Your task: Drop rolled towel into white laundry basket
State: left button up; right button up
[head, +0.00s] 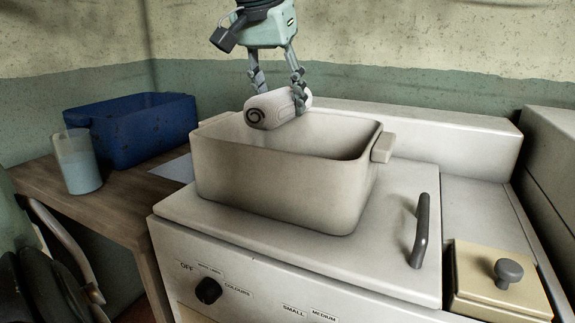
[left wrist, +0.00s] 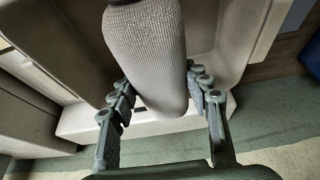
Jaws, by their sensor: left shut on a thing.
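The rolled towel (head: 277,107) is a white, textured roll with a dark spiral at its end. My left gripper (head: 277,100) comes down from the top of the head view and is shut on the towel. It holds the towel over the back part of the white laundry basket (head: 280,179), at about the height of its rim. In the left wrist view the towel (left wrist: 148,50) lies between the fingers (left wrist: 160,92), with the basket (left wrist: 232,45) behind it. The basket stands upright on the white washing machine. Its floor is hidden in the head view. My right gripper is not in view.
A blue basket (head: 140,127) and a translucent jug (head: 77,162) stand on the wooden table (head: 115,205) at left. The white machine top (head: 385,235) has a dark handle (head: 420,230) right of the basket. A cream lid with a knob (head: 490,285) lies at lower right.

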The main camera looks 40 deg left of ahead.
pick_arm(q)
jog(key=shift+w+f, duration=0.1)
jog(key=shift+f, duration=1.4)
jog(key=o, duration=1.3)
jog(key=v, duration=1.2)
jog(key=x, duration=1.1)
jog(key=shift+f, duration=0.1)
jog(key=shift+w+f, duration=0.2)
jog(key=shift+w, duration=0.05)
jog(key=shift+r, duration=2)
